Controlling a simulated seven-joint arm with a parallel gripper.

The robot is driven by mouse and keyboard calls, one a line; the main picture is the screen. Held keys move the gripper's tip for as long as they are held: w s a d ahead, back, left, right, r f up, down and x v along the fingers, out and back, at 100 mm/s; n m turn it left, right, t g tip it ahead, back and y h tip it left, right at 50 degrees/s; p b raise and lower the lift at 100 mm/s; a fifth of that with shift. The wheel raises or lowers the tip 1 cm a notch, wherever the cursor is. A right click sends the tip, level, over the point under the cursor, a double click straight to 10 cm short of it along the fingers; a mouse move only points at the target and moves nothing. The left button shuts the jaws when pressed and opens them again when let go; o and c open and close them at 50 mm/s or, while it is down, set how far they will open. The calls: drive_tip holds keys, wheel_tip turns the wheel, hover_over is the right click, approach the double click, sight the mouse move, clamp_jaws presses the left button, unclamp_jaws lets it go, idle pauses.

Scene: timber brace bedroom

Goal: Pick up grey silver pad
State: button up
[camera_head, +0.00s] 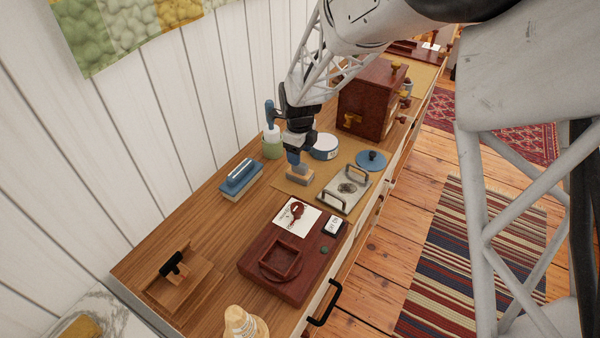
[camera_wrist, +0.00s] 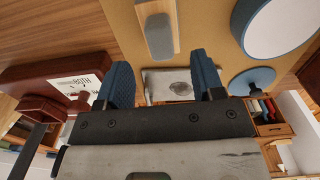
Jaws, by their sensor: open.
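A small grey pad (camera_wrist: 160,37) sits on a pale wooden block in the wrist view, just beyond my fingertips. The block (camera_head: 300,178) shows in the head view on a tan mat, directly below my gripper (camera_head: 296,163), which partly hides it. My gripper (camera_wrist: 164,75) is open, with two blue fingers apart and nothing between them. A silver-grey metal plate (camera_head: 333,192) with two raised handles and a dark round mark lies to the right of the block. The plate (camera_wrist: 170,78) also shows between and behind the fingers in the wrist view.
A white round tin (camera_head: 324,147) and a dark red cabinet (camera_head: 372,98) stand behind. A blue lid (camera_head: 371,161) lies right of the tin. A dark red wooden box (camera_head: 290,262) and a white card (camera_head: 296,216) are in front.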

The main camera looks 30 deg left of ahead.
drive_tip(key=shift+f, duration=2.6)
drive_tip(key=shift+c, duration=0.3)
drive_tip(key=c, duration=1)
drive_tip(key=shift+r, duration=0.15)
drive_tip(key=shift+r, duration=4.9)
